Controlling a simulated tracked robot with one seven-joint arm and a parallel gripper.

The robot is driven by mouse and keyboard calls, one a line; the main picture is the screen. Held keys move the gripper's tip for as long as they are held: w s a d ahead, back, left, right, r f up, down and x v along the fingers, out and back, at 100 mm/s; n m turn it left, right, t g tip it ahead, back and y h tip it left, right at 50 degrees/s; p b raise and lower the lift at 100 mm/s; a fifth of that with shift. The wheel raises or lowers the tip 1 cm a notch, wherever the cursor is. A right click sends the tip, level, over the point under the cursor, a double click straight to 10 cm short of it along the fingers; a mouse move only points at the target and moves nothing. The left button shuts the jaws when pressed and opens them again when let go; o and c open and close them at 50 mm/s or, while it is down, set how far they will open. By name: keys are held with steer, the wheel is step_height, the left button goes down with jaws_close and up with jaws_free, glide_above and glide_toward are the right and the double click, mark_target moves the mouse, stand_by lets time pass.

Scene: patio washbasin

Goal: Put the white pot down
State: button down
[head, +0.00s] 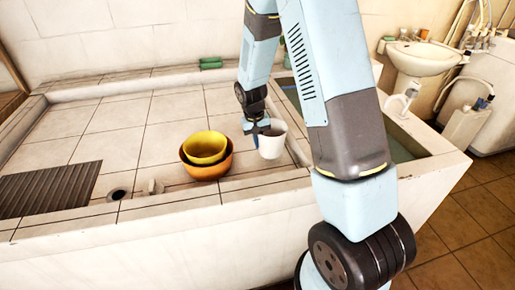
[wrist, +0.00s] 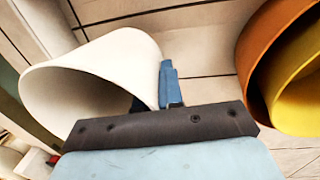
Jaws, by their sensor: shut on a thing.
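The white pot (head: 271,141) is in my gripper (head: 258,130), over the tiled counter just right of the nested bowls. My gripper is shut on the pot's wall at its left side in the head view. In the wrist view the white pot (wrist: 128,62) fills the left, its open mouth facing left and toward the camera. A blue finger (wrist: 170,84) shows at its wall; the other finger is mostly hidden. I cannot tell whether the pot's base touches the tiles.
A yellow bowl (head: 205,146) sits inside an orange bowl (head: 207,171), close to the pot's left. A ribbed drainboard (head: 48,189) and drain hole (head: 118,193) lie further left. A basin (head: 400,150) opens on the right.

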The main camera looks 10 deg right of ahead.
steer(key=shift+w+f, duration=0.2)
steer(key=shift+f, duration=1.6)
steer(key=c, duration=1.3)
jaws_free()
step_height(320, 180, up, 12)
steer(key=a, duration=0.1)
steer(key=s+d+r+t+y, duration=0.1)
steer(key=s+d+r, duration=0.1)
steer(key=s+r, duration=0.55)
steer(key=s+d+r+t, duration=0.2)
steer(key=s+r, duration=0.2)
steer(key=r, duration=0.6)
steer(key=s+r+t, duration=0.1)
steer(key=s+r, duration=0.1)
steer(key=s, duration=0.3)
steer(key=s+d+r, duration=0.1)
steer(key=s+r, duration=0.2)
steer(key=s, duration=0.3)
steer(key=s+r+t, duration=0.1)
steer(key=s+r, duration=0.1)
steer(key=s, duration=0.4)
steer(key=shift+d+r+t, duration=0.2)
steer(key=shift+d+t, duration=0.1)
steer(key=shift+d, duration=0.1)
